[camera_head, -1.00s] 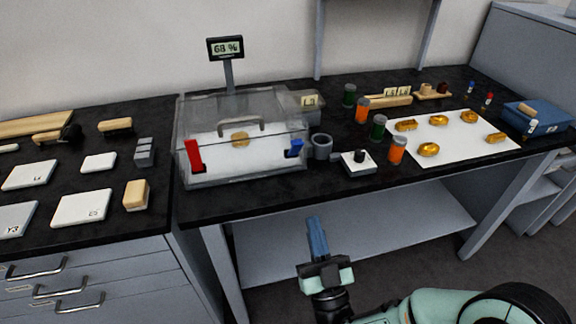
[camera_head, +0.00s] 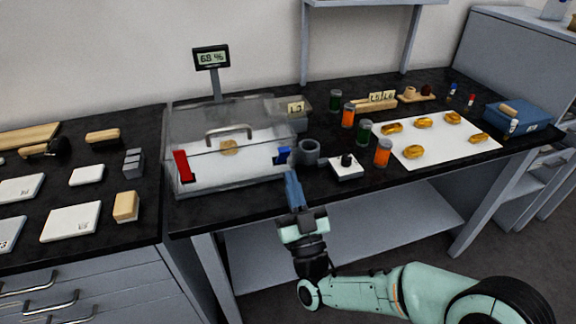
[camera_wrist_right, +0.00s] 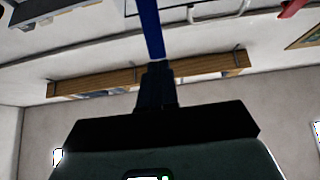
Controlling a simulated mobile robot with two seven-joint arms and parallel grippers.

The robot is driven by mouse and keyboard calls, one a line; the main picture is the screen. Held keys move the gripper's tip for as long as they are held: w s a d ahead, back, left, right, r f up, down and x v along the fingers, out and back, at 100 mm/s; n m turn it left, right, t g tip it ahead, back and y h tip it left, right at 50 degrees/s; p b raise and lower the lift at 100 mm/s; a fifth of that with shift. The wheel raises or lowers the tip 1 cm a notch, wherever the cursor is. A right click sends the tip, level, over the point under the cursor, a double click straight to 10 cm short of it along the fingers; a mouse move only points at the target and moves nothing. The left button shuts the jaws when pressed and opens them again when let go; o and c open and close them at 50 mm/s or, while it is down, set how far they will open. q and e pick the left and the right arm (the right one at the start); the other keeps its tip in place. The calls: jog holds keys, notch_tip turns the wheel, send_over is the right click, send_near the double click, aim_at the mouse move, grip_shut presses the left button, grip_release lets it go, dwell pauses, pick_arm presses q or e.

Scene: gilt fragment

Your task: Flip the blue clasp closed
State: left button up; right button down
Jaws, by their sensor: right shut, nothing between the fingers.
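The blue clasp (camera_head: 284,154) is at the right end of the front of a clear lidded case (camera_head: 240,186). It looks tilted outward; its exact angle is too small to tell. My right gripper (camera_head: 289,174) is shut and empty, its slim bluish fingers pointing up just below the clasp in the head view. I cannot tell whether the tips touch it. My left gripper is not in view.
A red clasp (camera_head: 182,166) stands on the case's left front. A grey cup (camera_head: 309,153) and a white block with a black knob (camera_head: 346,168) stand close right of the blue clasp. Orange jars (camera_head: 383,153) stand farther right. The counter front is clear.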

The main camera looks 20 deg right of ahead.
aim_at(284, 150)
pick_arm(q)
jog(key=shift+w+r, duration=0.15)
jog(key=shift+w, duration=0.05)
pick_arm(e)
jog(key=shift+x, duration=1.85)
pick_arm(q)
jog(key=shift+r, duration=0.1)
